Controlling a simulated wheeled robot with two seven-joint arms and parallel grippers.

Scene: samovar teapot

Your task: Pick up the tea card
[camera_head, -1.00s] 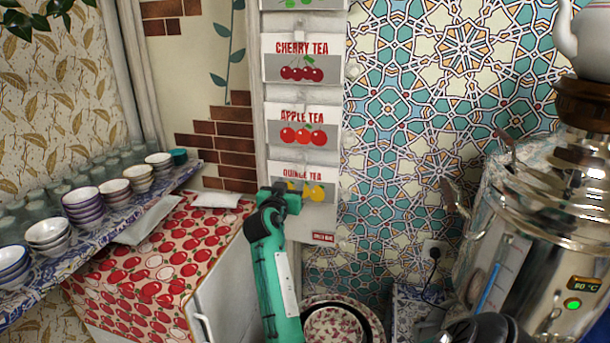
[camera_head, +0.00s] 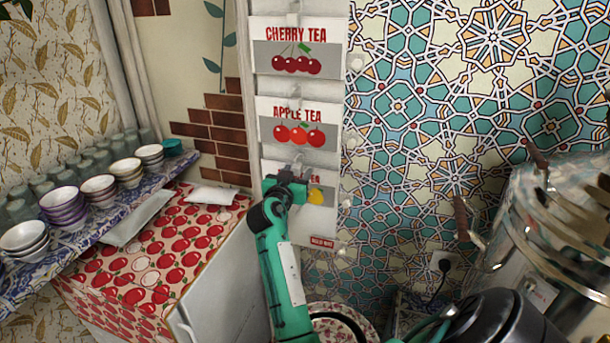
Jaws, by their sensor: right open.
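Tea cards hang one above another on a narrow white wall strip. The cherry tea card (camera_head: 298,72) is at the top and the apple tea card (camera_head: 296,139) is below it. A third card (camera_head: 326,212) hangs lower, with a yellow fruit picture; its title is mostly hidden behind my right gripper (camera_head: 288,180). That gripper is open, in front of the third card's upper left part. I cannot tell whether it touches the card. My left gripper is not in view.
A shelf (camera_head: 88,238) with stacked bowls (camera_head: 63,205) and glasses runs along the left. A cabinet with an apple-patterned cover (camera_head: 170,262) stands below it. A metal samovar (camera_head: 565,225) stands at the right. A plate (camera_head: 345,318) lies at the bottom.

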